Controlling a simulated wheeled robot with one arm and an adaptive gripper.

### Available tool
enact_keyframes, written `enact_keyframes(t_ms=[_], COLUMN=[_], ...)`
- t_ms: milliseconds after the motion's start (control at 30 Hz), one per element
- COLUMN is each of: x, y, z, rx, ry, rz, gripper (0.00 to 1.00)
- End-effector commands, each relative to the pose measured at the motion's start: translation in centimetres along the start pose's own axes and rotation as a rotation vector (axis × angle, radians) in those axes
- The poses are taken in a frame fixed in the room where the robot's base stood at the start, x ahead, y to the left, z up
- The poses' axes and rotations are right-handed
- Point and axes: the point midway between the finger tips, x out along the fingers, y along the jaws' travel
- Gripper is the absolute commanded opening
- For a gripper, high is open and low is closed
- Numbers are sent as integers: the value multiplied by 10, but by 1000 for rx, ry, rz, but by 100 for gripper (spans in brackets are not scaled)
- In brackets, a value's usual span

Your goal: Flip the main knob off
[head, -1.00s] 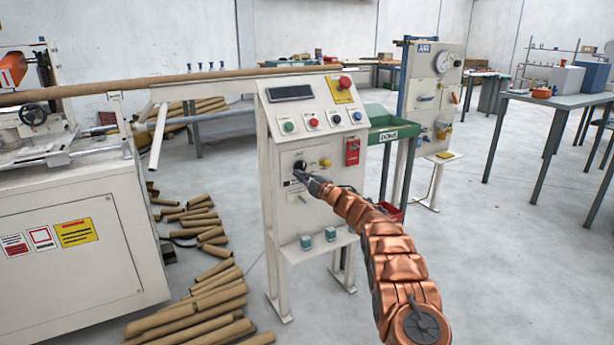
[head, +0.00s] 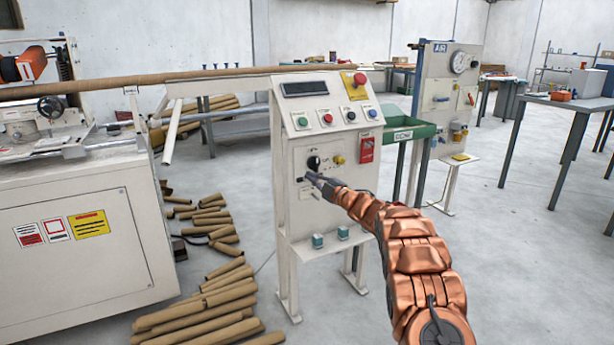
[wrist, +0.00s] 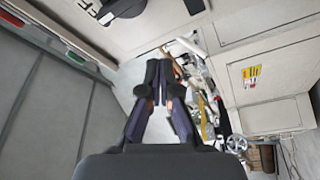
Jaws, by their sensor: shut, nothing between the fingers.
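The main knob (head: 313,162) is a small black rotary knob on the front of the white control panel (head: 300,215), below the sloped button face. It is too small to read its setting. A black knob-like part (wrist: 122,8) is cut off by the top edge of the wrist view. My gripper (head: 309,177) is just below the knob in the head view, close to the panel face. Whether it touches the panel cannot be told. In the wrist view my gripper (wrist: 160,68) has its fingertips together, with nothing between them.
A yellow knob (head: 338,160) and a red switch box (head: 366,149) sit right of the main knob. A red emergency button (head: 360,79) tops the panel. A green bin (head: 405,133) stands at its right. Cardboard tubes (head: 205,312) lie on the floor at left.

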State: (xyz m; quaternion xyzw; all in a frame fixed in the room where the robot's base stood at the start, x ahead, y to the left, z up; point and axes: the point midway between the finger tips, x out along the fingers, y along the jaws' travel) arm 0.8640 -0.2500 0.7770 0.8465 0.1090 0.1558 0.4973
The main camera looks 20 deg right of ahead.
Motion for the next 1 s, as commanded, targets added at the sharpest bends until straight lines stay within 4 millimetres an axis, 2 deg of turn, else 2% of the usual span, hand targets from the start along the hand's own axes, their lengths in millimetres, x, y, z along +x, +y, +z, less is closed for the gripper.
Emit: enact_keyframes(t_ms=[200,433,1000], x=[-26,-47,-52], y=[5,9,9], z=[-2,-3,-3], rx=[0,-1,-1], ry=[-1,2,3], rz=[0,1,1], gripper=[0,0,0])
